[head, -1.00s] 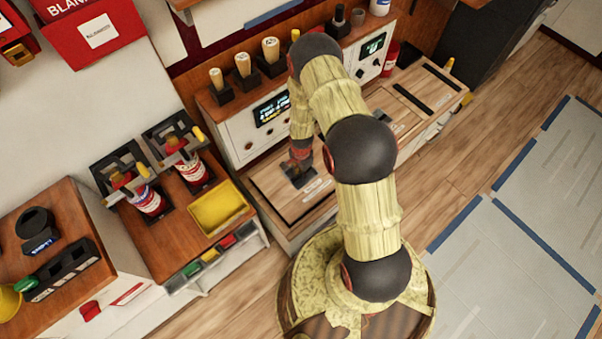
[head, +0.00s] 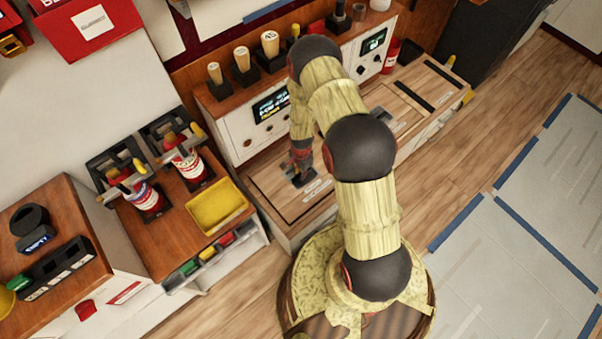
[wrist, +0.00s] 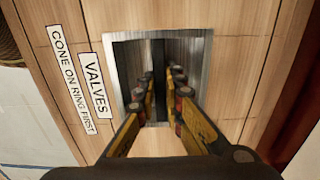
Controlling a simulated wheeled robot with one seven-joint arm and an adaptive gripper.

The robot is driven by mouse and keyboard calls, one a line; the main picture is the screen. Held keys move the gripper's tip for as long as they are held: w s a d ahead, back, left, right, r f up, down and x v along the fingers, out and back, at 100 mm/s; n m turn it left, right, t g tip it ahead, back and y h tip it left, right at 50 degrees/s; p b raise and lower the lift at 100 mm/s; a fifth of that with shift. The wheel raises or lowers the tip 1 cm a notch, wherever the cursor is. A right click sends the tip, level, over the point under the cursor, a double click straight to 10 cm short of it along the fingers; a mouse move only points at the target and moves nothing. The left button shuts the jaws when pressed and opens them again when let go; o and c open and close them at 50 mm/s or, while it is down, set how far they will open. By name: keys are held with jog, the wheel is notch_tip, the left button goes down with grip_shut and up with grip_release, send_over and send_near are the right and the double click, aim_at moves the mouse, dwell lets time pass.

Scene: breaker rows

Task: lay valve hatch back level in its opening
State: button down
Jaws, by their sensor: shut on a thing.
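The valve hatch is a pale wooden panel (head: 283,204) in the low bench top, partly hidden by my arm in the head view. In the wrist view the hatch (wrist: 111,37) carries the labels "VALVES" and "CONE ON RING FIRST". A metal-lined rectangular recess with a dark bar is set in it. My gripper (wrist: 158,90) reaches into this recess with its fingers on either side of the bar, shut on the hatch's pull. It also shows in the head view (head: 301,178). The hatch looks about flat, but I cannot tell whether it is flush.
A control panel (head: 240,135) with displays and wooden-topped levers stands behind the hatch. A yellow tray (head: 217,206) and two labelled cans in holders sit on the counter to the left. More bench lids (head: 425,85) lie to the right. The floor on the right is open.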

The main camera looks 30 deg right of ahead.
jog(key=shift+f+b, duration=0.6)
jog(key=shift+f, duration=0.3)
jog(key=c, duration=1.8)
grip_release()
jog(key=shift+s, duration=0.1)
notch_tip(320, 180, up, 12)
jog(key=shift+f, duration=0.1)
